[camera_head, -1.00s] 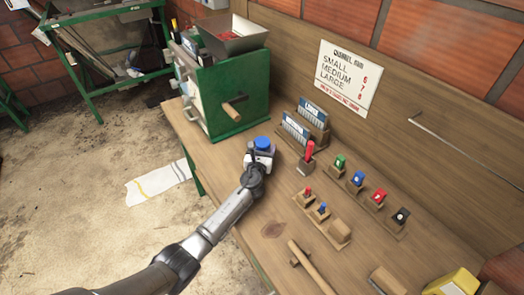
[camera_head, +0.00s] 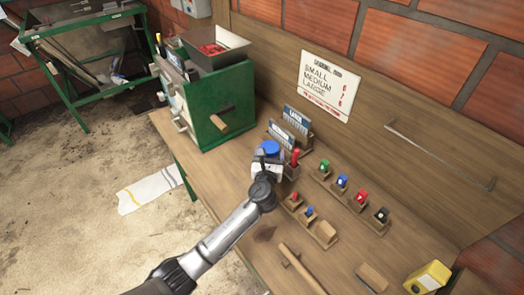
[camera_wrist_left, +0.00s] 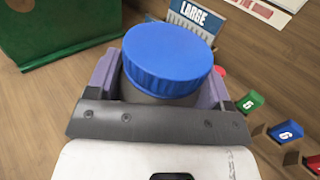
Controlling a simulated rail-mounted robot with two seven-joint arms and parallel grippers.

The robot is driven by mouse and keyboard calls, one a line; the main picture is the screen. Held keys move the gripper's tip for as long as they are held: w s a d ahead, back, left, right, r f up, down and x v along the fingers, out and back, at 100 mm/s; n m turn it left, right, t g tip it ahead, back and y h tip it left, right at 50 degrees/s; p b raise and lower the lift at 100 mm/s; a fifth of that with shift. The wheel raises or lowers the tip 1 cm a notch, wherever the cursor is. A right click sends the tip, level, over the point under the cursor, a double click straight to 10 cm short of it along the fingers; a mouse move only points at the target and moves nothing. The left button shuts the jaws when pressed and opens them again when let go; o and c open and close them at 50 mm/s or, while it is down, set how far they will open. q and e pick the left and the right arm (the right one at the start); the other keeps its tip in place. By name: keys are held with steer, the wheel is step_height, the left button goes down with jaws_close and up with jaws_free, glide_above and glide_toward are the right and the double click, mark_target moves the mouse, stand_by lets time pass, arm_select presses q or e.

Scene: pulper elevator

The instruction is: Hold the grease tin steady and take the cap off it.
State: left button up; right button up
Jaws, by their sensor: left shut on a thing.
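The grease tin is a squat grey tin (camera_wrist_left: 152,96) with a ribbed blue cap (camera_wrist_left: 167,60) on top; the blue cap also shows in the head view (camera_head: 270,148). My left gripper (camera_head: 267,163) is shut on the tin body, with a purple-grey finger on each side below the cap, as the left wrist view shows (camera_wrist_left: 160,88). Most of the tin body is hidden behind the gripper. Whether the tin touches the bench I cannot tell. My right gripper is not in view.
The green machine (camera_head: 215,92) with a wooden handle stands to the left on the bench (camera_head: 225,175). Blue-and-white card holders (camera_head: 290,130) and a red-handled tool (camera_head: 295,157) stand close right of the tin. Small coloured blocks (camera_head: 342,182) stand further right.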

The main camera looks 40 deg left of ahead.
arm_select(q)
steer(key=shift+s+d+r, duration=0.1)
steer(key=shift+d+r, duration=0.3)
steer(key=shift+d, duration=0.2)
steer(key=o, duration=0.5)
steer(key=c, duration=0.8)
